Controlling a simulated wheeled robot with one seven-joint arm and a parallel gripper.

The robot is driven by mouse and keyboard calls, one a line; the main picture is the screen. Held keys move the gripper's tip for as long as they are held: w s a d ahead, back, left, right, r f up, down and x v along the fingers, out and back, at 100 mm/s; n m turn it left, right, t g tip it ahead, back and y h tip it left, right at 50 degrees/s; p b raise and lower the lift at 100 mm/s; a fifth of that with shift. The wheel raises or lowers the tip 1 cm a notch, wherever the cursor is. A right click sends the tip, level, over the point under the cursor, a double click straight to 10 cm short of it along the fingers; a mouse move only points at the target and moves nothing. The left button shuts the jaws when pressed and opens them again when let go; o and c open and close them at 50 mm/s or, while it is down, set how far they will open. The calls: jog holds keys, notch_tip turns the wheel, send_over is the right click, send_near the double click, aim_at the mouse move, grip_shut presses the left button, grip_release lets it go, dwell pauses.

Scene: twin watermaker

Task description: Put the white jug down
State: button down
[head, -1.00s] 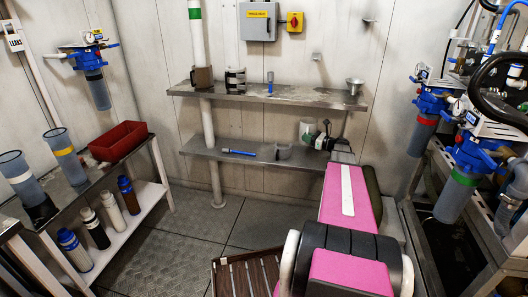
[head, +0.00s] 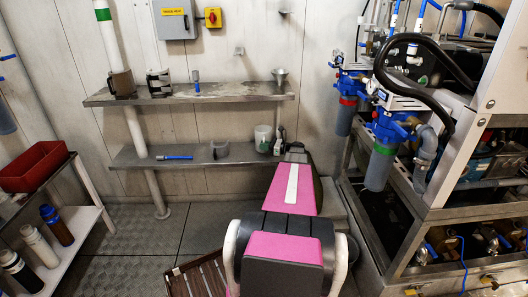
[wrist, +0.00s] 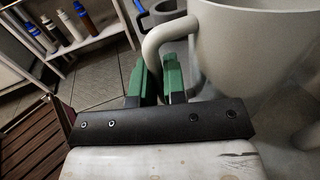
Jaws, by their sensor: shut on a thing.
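The white jug (wrist: 250,45) fills the right of the wrist view, with its handle to the left. My gripper (wrist: 157,78) has green fingers closed on that handle. In the head view the white jug (head: 262,134) appears upright at the right end of the lower shelf (head: 190,158), just left of my gripper (head: 279,142). Whether the jug's base touches the shelf cannot be told. My pink and black arm hides the area in front of the shelf's right end.
A grey cup (head: 219,149) and a blue tool (head: 175,157) lie on the lower shelf. Filter housings (head: 380,160) and a machine rack stand at right.

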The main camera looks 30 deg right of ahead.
jog(key=shift+f, duration=1.45)
jog(key=shift+f, duration=0.15)
jog(key=c, duration=1.2)
grip_release()
